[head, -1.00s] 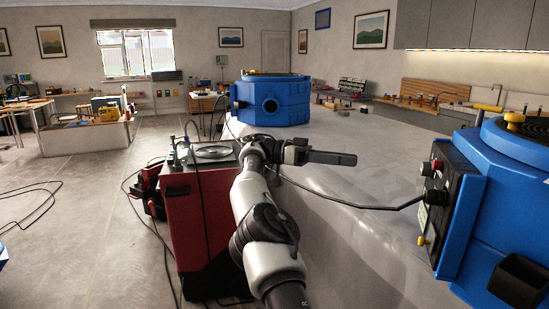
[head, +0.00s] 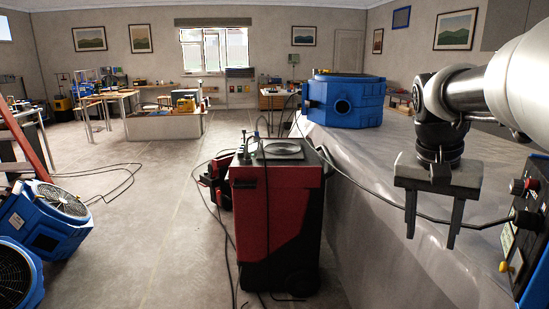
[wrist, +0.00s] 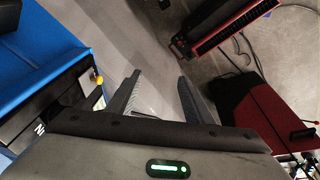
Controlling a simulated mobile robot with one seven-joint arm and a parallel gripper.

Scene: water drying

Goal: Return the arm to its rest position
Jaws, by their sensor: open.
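My gripper (head: 430,225) hangs at the right of the head view, fingers pointing down and apart, with nothing between them. My dark wrist and pale arm link fold in from the upper right. In the wrist view my gripper (wrist: 155,90) is also open and empty, with bare grey surface between the fingers. A cable passes behind the gripper in the head view and runs to the blue machine (head: 530,235) at the right edge, which also shows at the left of the wrist view (wrist: 40,45).
A red and black cart (head: 280,215) stands left of the long grey surface (head: 390,255). A blue unit (head: 345,100) sits on its far end. Blue fans (head: 45,220) stand on the floor at left. Cables lie near the cart. The floor between fans and cart is mostly clear.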

